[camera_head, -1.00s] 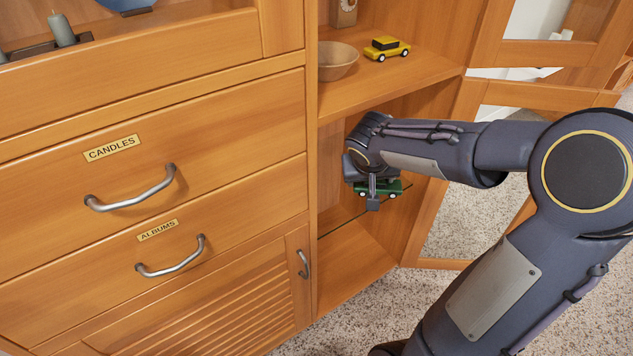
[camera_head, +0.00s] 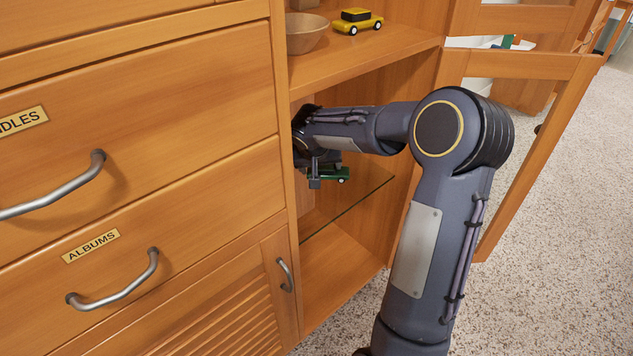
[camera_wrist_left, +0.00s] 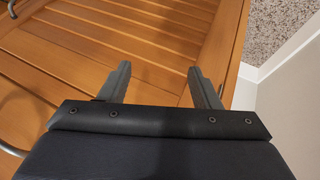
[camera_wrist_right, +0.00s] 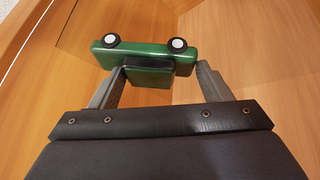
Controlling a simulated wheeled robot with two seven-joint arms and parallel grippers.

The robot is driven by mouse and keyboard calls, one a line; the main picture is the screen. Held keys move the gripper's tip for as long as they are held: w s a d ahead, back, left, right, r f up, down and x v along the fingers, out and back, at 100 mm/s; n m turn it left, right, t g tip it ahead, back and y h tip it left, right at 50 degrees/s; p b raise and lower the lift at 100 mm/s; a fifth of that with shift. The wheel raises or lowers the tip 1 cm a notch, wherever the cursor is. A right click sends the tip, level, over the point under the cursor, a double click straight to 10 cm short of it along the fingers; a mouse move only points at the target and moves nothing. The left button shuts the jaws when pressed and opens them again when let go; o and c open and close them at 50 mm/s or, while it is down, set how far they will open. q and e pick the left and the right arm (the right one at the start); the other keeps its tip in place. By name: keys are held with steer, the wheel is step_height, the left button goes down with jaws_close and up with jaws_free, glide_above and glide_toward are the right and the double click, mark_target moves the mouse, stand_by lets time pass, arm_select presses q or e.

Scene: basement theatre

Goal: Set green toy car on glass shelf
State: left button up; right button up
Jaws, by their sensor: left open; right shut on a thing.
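The green toy car (camera_head: 328,174) is in my right gripper (camera_head: 315,180), inside the open cabinet compartment. In the right wrist view the green car (camera_wrist_right: 150,54) lies across the fingertips, and the right gripper (camera_wrist_right: 158,82) is shut on its body. The glass shelf (camera_head: 346,213) shows mainly as a thin greenish front edge; the car is above the level of that edge in the picture. I cannot tell whether the car touches the glass. My left gripper (camera_wrist_left: 158,76) is open and empty in front of slatted wood.
Above the compartment, a wooden board (camera_head: 375,50) holds a yellow toy car (camera_head: 357,21) and a bowl (camera_head: 305,33). An open cabinet door (camera_head: 530,150) stands at the right. The ALBUMS drawer (camera_head: 180,225) is shut at the left. The visible right part of the glass looks bare.

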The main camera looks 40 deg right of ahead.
steer(key=shift+w+f, duration=0.45)
steer(key=shift+w+f+b, duration=0.2)
steer(key=shift+f+b, duration=0.25)
steer(key=shift+f, duration=0.55)
steer(key=shift+w+f+b, duration=0.15)
steer(key=shift+f+b, duration=0.25)
steer(key=shift+f, duration=0.55)
steer(key=shift+f, duration=0.1)
steer(key=o, duration=1.4)
steer(key=shift+o, duration=0.2)
